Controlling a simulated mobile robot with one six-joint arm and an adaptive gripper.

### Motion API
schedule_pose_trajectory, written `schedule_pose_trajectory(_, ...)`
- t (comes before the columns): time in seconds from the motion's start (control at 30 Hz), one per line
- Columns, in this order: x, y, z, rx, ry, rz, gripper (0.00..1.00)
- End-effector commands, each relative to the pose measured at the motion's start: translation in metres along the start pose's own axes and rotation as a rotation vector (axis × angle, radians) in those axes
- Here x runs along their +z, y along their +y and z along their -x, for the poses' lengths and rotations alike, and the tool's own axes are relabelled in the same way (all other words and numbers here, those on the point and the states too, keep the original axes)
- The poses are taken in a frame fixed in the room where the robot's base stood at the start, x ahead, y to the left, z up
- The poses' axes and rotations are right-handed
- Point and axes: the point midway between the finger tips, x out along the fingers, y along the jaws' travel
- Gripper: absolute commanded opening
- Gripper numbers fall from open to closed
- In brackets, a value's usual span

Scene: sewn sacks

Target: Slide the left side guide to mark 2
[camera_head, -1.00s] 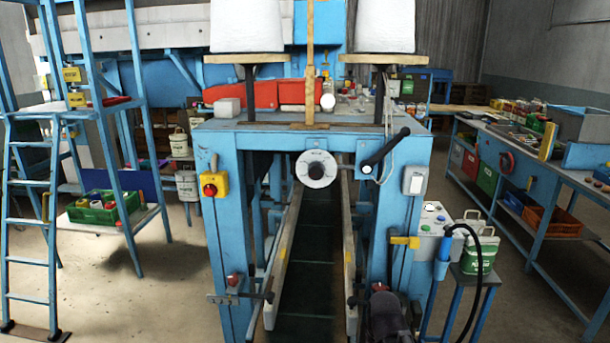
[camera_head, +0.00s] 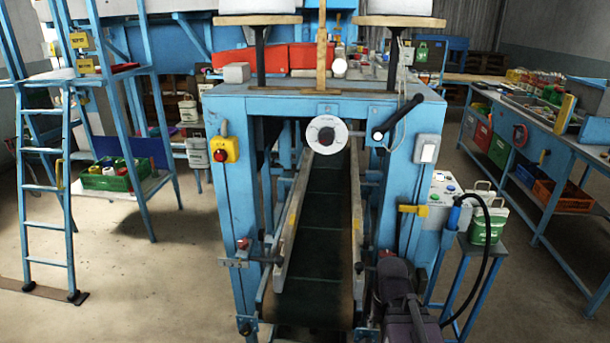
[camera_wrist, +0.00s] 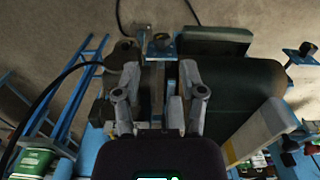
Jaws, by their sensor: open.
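The left side guide (camera_head: 290,235) is a long pale rail along the left edge of the dark belt (camera_head: 320,225). A dark knob (camera_head: 277,260) sits by its near end, on a crossbar (camera_head: 238,262) with a red-topped clamp (camera_head: 243,244). I cannot read any mark numbers. In the wrist view the left guide appears as a pale rail (camera_wrist: 262,130) right of the belt. My gripper (camera_wrist: 159,78) is open, its two fingers apart and empty, left of the belt in that view and away from the left guide.
The right side guide (camera_head: 356,220) runs along the belt's other edge. A stool (camera_head: 470,260) with a green-labelled can (camera_head: 487,222) and a black hose is at the right.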

Motion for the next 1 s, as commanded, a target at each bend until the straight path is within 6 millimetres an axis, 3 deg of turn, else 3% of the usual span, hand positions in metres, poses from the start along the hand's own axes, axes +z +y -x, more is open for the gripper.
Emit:
schedule_pose_trajectory(0.33, 0.0, 0.0, 0.0, 0.0, 0.0, 0.0, 0.53)
schedule_pose_trajectory(0.4, -0.001, 0.0, 0.0, 0.0, 0.0, 0.001, 0.74)
schedule_pose_trajectory(0.43, -0.001, -0.001, 0.001, 0.0, 0.0, 0.003, 0.79)
schedule_pose_trajectory(0.57, -0.011, -0.006, 0.007, 0.0, 0.0, 0.034, 0.79)
schedule_pose_trajectory(0.77, -0.054, -0.036, 0.029, 0.0, 0.0, 0.179, 0.79)
schedule_pose_trajectory(1.0, -0.13, -0.108, 0.071, 0.0, 0.0, 0.486, 0.79)
